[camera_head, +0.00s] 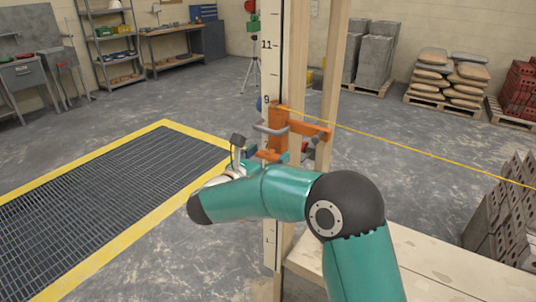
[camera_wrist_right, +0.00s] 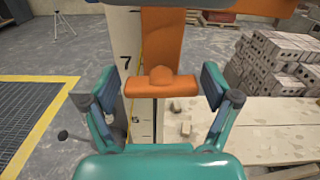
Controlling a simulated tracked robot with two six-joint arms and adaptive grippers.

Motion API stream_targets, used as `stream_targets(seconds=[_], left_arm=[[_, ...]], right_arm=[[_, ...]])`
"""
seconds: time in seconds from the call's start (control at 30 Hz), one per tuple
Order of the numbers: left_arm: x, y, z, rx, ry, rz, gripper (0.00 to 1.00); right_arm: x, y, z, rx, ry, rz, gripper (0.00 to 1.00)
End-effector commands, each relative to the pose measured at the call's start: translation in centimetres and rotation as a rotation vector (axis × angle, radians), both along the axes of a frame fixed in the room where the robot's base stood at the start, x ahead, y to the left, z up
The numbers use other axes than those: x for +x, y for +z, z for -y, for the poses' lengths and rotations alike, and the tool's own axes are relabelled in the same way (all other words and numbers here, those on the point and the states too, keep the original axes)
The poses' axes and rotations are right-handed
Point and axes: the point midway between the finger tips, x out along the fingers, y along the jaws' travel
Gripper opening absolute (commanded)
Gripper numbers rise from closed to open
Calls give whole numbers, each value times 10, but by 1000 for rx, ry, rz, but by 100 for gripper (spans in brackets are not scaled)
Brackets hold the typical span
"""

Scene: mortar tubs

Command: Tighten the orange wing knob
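The orange wing knob (camera_wrist_right: 145,86) is a short horizontal bar with a round boss, in the middle of the right wrist view. It sits on the front of an orange clamp (camera_wrist_right: 163,38), which also shows in the head view (camera_head: 279,130) on a white graduated staff (camera_head: 270,80) beside a wooden post. My right gripper (camera_wrist_right: 157,86) is open, one finger on each side of the knob, with gaps visible at both ends. In the head view my right arm partly hides the gripper and the clamp's lower part. My left gripper is in neither view.
A yellow string line (camera_head: 420,153) runs from the clamp to the right. A wooden bench (camera_head: 440,262) lies low at the right, with grey blocks (camera_head: 500,215) beyond it. A yellow-edged floor grate (camera_head: 110,190) is at the left.

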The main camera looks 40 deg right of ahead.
Motion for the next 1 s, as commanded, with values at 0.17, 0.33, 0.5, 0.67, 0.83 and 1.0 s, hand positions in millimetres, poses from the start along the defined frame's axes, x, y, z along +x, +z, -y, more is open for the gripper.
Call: stream_targets(seconds=[0.17, 0.33, 0.5, 0.67, 0.83, 1.0], left_arm=[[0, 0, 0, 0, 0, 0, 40], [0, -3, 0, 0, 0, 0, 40], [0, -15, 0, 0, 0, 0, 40], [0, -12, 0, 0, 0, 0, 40], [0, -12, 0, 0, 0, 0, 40], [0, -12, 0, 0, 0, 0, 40]], right_arm=[[0, 0, 0, 0, 0, 0, 50], [0, -1, 0, 4, 1, 9, 38], [0, -2, 0, 33, 1, 79, 38], [0, 0, 0, 35, 1, 84, 38], [0, 0, 0, 35, 1, 84, 86], [0, 0, 0, 34, 0, 83, 98]])
